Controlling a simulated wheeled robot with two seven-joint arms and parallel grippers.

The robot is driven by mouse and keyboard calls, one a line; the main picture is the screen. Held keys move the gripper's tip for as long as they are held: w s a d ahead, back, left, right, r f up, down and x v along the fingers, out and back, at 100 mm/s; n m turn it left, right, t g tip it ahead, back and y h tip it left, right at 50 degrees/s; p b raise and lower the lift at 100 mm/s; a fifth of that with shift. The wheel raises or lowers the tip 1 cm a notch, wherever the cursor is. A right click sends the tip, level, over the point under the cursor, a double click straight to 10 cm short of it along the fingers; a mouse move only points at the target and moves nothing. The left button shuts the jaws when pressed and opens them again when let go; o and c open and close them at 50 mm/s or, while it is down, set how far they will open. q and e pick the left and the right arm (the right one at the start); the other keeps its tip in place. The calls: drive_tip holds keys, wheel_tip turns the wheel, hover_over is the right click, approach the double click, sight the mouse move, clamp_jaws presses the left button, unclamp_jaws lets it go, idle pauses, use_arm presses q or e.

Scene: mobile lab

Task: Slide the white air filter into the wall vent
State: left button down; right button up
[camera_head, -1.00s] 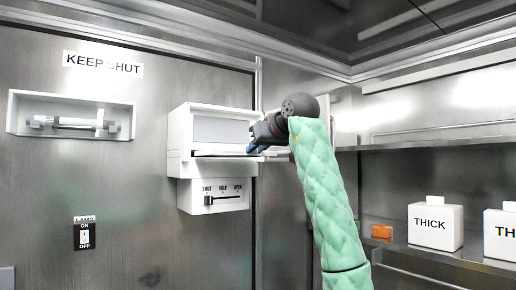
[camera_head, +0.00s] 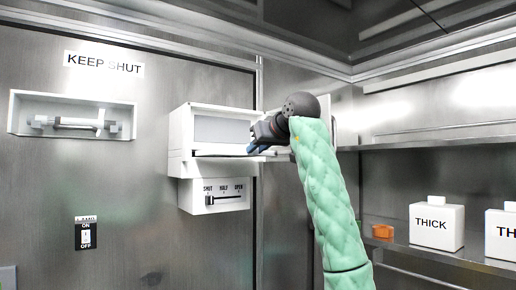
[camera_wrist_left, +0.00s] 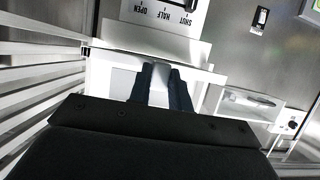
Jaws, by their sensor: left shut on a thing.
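The wall vent (camera_head: 222,129) is a white box on the metal wall, left of centre in the head view. The white air filter (camera_head: 280,157) shows as a thin, flat edge beside my gripper, level with the slot at the vent's lower front. I cannot tell how deep it sits in the slot. My left gripper (camera_head: 255,148) is shut on the filter just in front of the vent's right side. Its two dark fingers also show in the wrist view (camera_wrist_left: 163,78), over white surfaces, and the black gripper body hides much of the filter. My right gripper is out of view.
Under the vent is a slider box (camera_head: 213,197) marked SHUT, HALF, OPEN, its knob at SHUT. Left are a recessed handle (camera_head: 72,124), a KEEP SHUT sign (camera_head: 103,64) and a lamp switch (camera_head: 86,235). A shelf at right holds an orange block (camera_head: 382,231) and white THICK containers (camera_head: 436,228).

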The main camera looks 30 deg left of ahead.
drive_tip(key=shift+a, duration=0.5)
